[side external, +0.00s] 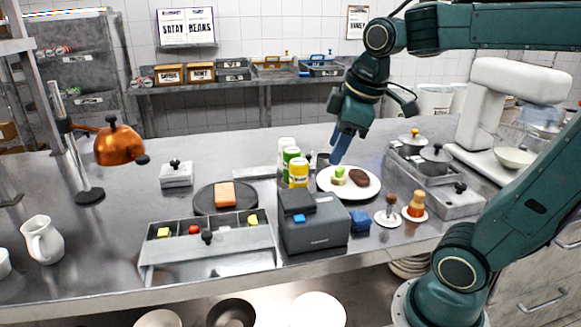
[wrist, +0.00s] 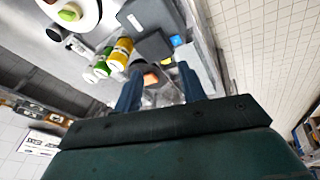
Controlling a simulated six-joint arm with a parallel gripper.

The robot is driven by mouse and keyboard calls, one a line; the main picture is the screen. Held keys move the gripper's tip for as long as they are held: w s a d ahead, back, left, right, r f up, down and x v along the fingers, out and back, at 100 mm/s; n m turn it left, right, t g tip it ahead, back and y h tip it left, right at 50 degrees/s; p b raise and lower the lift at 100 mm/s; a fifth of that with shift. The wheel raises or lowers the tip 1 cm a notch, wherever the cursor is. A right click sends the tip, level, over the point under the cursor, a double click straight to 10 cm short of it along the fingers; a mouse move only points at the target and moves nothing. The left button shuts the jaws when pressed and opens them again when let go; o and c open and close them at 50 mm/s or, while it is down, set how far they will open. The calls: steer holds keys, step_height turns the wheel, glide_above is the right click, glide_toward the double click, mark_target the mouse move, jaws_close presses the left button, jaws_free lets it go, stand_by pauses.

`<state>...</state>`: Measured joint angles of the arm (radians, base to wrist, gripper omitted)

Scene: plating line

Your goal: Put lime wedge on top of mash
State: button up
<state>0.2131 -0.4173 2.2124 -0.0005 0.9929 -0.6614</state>
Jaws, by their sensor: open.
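A white plate (side external: 368,190) stands right of centre on the steel counter. On it a small green piece (side external: 340,171), which looks like the lime wedge, rests on a pale mound (side external: 339,181) that looks like the mash. A dark brown patty (side external: 358,177) lies beside them. My gripper (side external: 337,152) is above the plate's back left part, apart from the food. In the wrist view its two blue fingers (wrist: 161,70) are spread with nothing held between them. The green piece (wrist: 69,14) and part of the plate (wrist: 88,18) show at that view's top left.
Several cans (side external: 298,172) stand left of the plate, and a dark grey machine (side external: 315,228) in front of them. Pots (side external: 435,160) in a steel holder are to the right. An orange block (side external: 225,194) lies on a dark round board.

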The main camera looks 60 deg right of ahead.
steer(key=s+a+f+m+t, duration=0.1)
steer(key=s+a+f+m, duration=0.2)
steer(key=s+a+m, duration=0.2)
steer(key=shift+s+a+f+t+y, duration=0.2)
steer(key=shift+s+a+t+y, duration=0.15)
steer(key=shift+s, duration=0.9)
steer(key=shift+d, duration=0.1)
